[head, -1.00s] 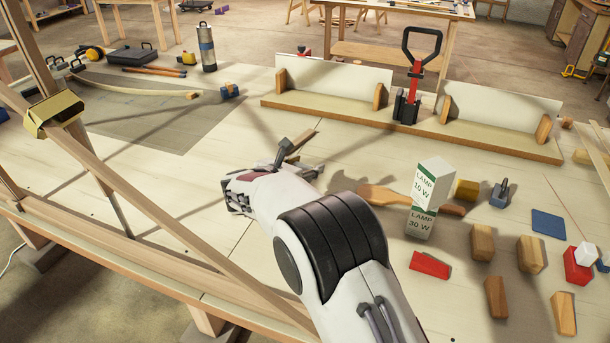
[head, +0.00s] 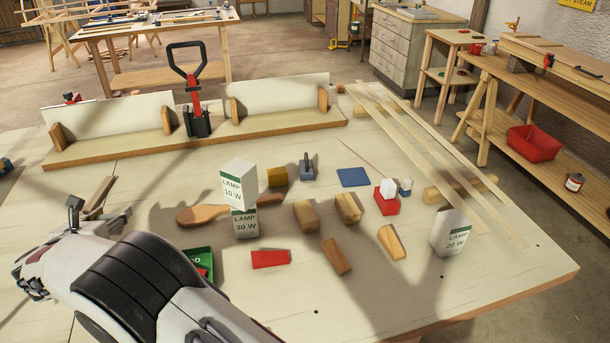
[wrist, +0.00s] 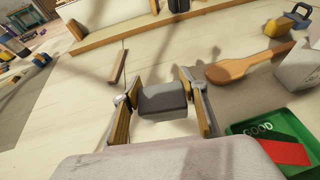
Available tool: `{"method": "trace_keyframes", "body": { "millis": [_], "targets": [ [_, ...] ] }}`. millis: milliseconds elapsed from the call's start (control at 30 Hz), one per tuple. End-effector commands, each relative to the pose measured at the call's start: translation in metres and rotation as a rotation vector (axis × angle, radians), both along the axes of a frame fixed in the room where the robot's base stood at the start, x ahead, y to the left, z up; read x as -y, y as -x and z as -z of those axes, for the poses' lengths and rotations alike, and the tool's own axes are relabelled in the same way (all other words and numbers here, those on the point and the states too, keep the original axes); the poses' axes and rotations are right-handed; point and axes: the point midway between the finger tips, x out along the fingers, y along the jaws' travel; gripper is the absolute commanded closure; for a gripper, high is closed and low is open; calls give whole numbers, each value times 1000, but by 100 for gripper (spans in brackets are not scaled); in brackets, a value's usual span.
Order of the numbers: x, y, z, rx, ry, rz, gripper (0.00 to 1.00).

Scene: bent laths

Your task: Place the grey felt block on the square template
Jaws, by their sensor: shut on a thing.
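My gripper (wrist: 158,92) is in the wrist view with its two wood-coloured fingers on either side of a grey block (wrist: 163,102). It is shut on this block, which looks held above the pale table. In the head view my gripper (head: 45,272) is at the lower left, seen from behind, and I cannot make out the block clearly there. A flat blue square (head: 353,177) lies on the table right of centre; it may be the square template, but no marking shows. It lies well to the right of my gripper.
Stacked lamp boxes (head: 240,190) stand between my gripper and the blue square, beside a wooden paddle (head: 200,215). A green tray marked GOOD (wrist: 240,128) holds a red piece. Several wooden blocks, a red wedge (head: 270,258), another lamp box (head: 451,233) and long laths (head: 425,150) lie right.

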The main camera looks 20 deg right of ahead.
Motion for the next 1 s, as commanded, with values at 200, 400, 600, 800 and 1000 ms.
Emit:
{"method": "trace_keyframes", "body": {
  "millis": [200, 400, 600, 800, 1000],
  "targets": [
    [0, 0, -25, 4, -4, 1, 72],
    [0, 0, -69, 4, -5, 0, 72],
    [0, 0, -109, 4, -4, 1, 72],
    [27, -19, -117, 1, 0, 47, 72],
    [72, -47, -118, 3, 0, 121, 72]
  ]
}}
